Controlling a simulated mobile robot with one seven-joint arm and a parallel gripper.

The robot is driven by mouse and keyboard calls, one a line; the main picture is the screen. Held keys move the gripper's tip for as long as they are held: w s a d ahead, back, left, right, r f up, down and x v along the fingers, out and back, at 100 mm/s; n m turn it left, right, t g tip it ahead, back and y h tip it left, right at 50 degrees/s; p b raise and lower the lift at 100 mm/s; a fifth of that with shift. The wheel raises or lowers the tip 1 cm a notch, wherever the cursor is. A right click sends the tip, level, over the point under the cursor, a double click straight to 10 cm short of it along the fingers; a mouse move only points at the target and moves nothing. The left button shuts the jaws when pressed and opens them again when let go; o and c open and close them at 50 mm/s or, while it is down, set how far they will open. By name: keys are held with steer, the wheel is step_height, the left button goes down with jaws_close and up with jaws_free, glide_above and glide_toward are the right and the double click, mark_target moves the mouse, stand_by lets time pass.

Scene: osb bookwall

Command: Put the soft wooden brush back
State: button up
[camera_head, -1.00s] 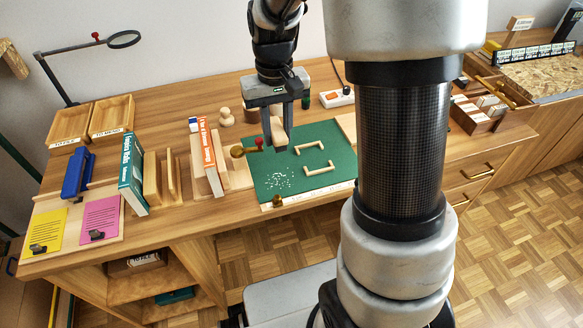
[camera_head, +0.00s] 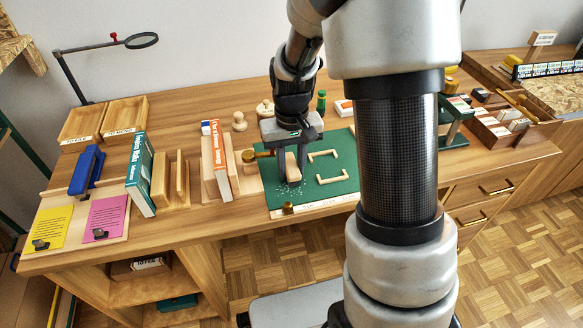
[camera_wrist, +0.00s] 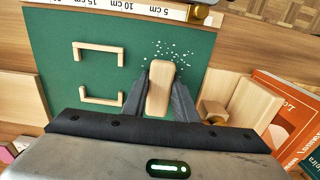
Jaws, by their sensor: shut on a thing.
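The soft wooden brush (camera_wrist: 160,88) is a pale, rounded block held between the two dark fingers of my gripper (camera_wrist: 162,90) in the wrist view. In the head view the brush (camera_head: 293,167) hangs below my gripper (camera_head: 290,165), over the green mat (camera_head: 340,188). White specks (camera_wrist: 170,50) lie on the mat right by the brush's end. Two pale wooden bracket outlines (camera_wrist: 100,52) are fixed on the mat beside the brush, with bare mat between them. Whether the brush's underside touches the mat is hidden.
A wooden press with books (camera_head: 217,165) and a brass knob stands left of the mat. Further left are a teal book (camera_head: 139,175), a blue tool (camera_head: 86,170) and two trays (camera_head: 125,116). A ruler strip (camera_wrist: 130,6) edges the mat. A small crate (camera_head: 497,130) stands right.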

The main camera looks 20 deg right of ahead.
steer(key=shift+f, duration=0.1)
steer(key=o, duration=1)
steer(key=shift+o, duration=0.2)
